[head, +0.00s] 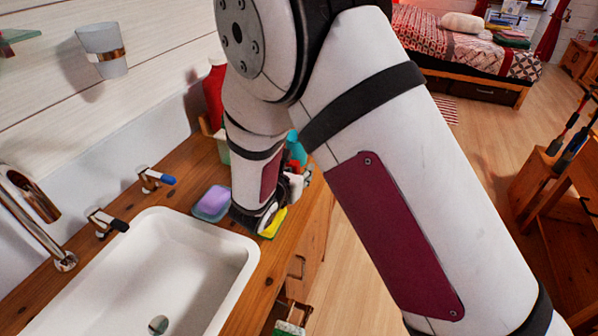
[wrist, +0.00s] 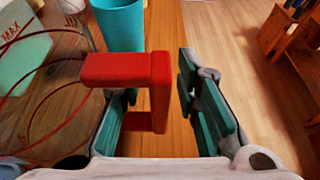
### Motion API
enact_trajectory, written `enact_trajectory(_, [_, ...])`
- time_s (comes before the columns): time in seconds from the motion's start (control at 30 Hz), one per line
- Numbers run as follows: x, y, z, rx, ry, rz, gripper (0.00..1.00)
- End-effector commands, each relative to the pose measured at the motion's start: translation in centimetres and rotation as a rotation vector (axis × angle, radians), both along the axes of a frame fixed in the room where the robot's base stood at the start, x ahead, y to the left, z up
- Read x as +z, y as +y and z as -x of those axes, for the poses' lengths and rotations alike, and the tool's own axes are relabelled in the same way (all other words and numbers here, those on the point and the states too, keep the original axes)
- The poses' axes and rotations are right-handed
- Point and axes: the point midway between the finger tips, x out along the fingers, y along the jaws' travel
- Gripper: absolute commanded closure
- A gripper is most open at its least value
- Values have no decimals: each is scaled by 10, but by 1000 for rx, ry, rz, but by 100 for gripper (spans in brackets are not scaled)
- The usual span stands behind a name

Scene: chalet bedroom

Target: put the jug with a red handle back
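The clear jug (wrist: 45,108) with a red handle stands at the left in the wrist view. Its side carries red "MAX" lettering, and its red handle (wrist: 120,70) points toward the right. My gripper (wrist: 158,92) is open, with its teal-padded fingers on either side of the handle. The left finger is partly hidden behind the handle. A clear gap shows between the handle and the right finger. In the head view my arm hides most of the jug and the gripper.
A teal cup (wrist: 122,25) stands just beyond the handle. A red bottle (head: 214,95) stands by the wall. Open floor lies right of the counter.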

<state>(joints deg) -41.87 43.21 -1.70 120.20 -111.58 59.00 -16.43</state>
Motion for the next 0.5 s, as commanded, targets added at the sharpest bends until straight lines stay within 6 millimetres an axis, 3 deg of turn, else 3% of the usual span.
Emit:
enact_trajectory(0.17, [6, 3, 5, 2, 0, -1, 71])
enact_trajectory(0.5, [32, 25, 63, 4, -1, -1, 71])
